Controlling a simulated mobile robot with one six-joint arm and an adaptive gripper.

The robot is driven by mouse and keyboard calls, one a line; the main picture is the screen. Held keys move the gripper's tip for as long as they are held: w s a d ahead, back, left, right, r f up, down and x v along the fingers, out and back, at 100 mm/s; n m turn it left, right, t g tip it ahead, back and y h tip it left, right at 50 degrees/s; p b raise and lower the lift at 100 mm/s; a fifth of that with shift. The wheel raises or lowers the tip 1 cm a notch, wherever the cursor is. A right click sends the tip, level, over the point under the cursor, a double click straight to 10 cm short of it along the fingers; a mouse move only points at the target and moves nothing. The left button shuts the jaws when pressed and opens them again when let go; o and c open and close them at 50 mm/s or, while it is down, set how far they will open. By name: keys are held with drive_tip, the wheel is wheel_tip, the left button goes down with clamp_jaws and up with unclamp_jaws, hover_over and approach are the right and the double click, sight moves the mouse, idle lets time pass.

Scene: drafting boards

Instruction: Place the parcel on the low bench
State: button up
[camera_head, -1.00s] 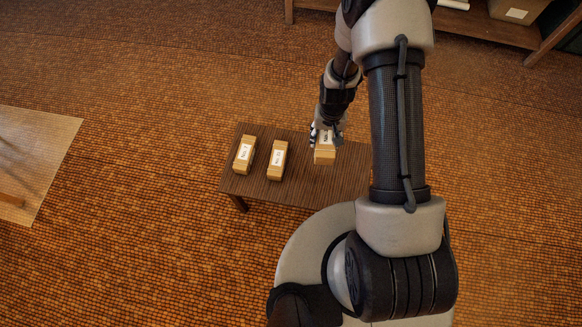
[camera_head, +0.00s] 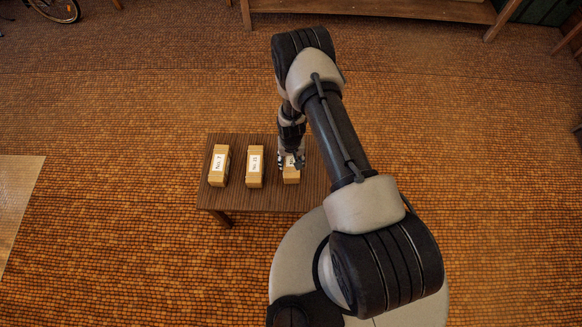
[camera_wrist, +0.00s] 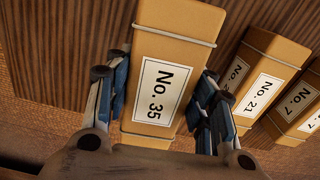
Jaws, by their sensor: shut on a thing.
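A tan cardboard parcel labelled No. 35 (camera_wrist: 170,65) fills the middle of the wrist view, with a pale band around it. It also shows in the head view (camera_head: 291,176), partly hidden by my gripper. My gripper (camera_head: 290,164) is shut on it, with one blue-padded finger on each side in the wrist view (camera_wrist: 163,105). The low bench (camera_head: 255,200) is dark ribbed wood. The held parcel is over the right part of its top; I cannot tell whether it touches.
Two similar parcels stand on the bench to the left: No. 7 (camera_head: 219,166) and No. 21 (camera_head: 255,167). A gap lies between No. 21 and the held parcel. A wooden shelf (camera_head: 380,8) stands at the back. A pale mat (camera_head: 15,195) lies at left.

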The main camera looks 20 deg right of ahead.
drive_tip(key=shift+f+b, duration=0.8)
drive_tip(key=shift+f, duration=1.45)
drive_tip(key=shift+f, duration=0.1)
drive_tip(key=o, duration=1.4)
